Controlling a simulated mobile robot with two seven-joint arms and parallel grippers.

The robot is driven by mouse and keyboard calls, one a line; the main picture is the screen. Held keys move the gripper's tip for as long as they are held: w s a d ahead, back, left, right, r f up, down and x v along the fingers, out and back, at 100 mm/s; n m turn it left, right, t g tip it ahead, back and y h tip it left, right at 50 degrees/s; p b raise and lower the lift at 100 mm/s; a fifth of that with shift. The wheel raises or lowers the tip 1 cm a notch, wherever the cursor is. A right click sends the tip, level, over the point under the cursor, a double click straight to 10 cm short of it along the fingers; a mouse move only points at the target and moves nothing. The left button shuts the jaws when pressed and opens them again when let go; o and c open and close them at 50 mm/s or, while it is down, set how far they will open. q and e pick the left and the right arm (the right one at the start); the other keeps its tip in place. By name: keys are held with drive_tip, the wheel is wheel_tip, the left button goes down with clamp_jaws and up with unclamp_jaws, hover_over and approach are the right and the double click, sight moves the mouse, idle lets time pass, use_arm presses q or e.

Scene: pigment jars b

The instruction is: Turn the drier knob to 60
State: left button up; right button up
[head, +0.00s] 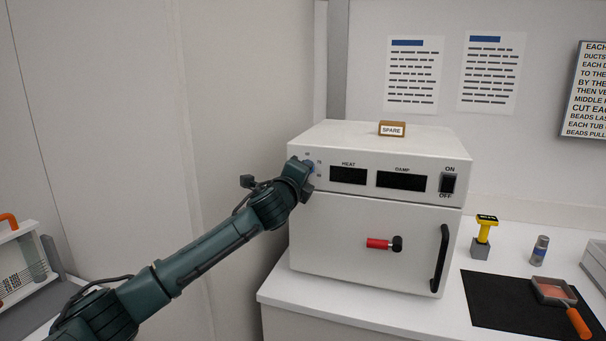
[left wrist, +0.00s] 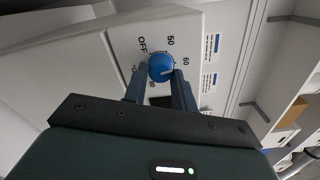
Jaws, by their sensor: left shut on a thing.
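The drier (head: 365,240) is a white box on the counter, with dark HEAT and DAMP displays on its upper panel. Its knob (left wrist: 161,66) is blue and round in the left wrist view, with OFF, 50 and 60 printed around it and other marks partly hidden. A pale line on the knob lies on its right side, roughly toward the 60; its exact setting is hard to tell. My left gripper (head: 309,168) reaches the panel's left end and hides most of the knob in the head view. Its fingers (left wrist: 161,73) are shut on the knob from both sides. My right gripper is out of view.
The drier's front has an ON/OFF switch (head: 447,184), a red-gripped latch (head: 380,243) and a black door handle (head: 439,259). A SPARE block (head: 392,129) sits on top. A yellow-topped stamp (head: 482,237), a small jar (head: 539,250) and a black mat (head: 490,305) are at right.

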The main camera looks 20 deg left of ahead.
use_arm(q)
drive_tip(key=shift+m, duration=1)
drive_tip(key=o, duration=1)
drive_tip(key=shift+s, duration=0.1)
drive_tip(key=s+b, duration=0.2)
drive_tip(key=s, duration=1.1)
drive_tip(key=shift+a+b, duration=0.25)
drive_tip(key=shift+b, duration=0.1)
